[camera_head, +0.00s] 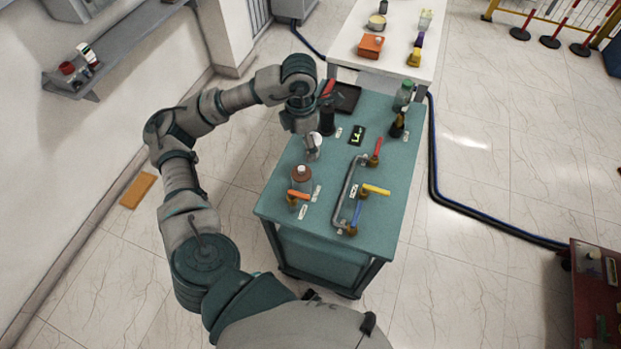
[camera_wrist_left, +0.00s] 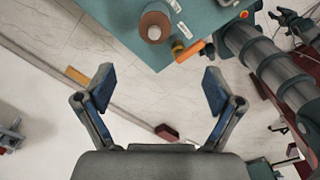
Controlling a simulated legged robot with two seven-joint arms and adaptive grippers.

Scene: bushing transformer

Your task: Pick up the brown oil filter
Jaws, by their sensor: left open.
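The brown oil filter (camera_head: 301,175), a short brown cylinder with a white top, stands upright near the left edge of the teal table (camera_head: 335,205). It also shows at the top of the left wrist view (camera_wrist_left: 155,27). My left gripper (camera_head: 313,146) is above the table on the far side of the filter in the head view. In the left wrist view my left gripper (camera_wrist_left: 158,90) has its two blue-padded fingers spread wide with nothing between them, and the filter lies beyond the fingertips.
An orange-handled valve (camera_head: 298,195) stands close beside the filter. A grey pipe (camera_head: 345,190) with red, yellow and blue valve handles runs to its right. A black cylinder (camera_head: 327,121) and a green-capped bottle (camera_head: 403,95) stand farther back. A white table (camera_head: 390,62) is behind.

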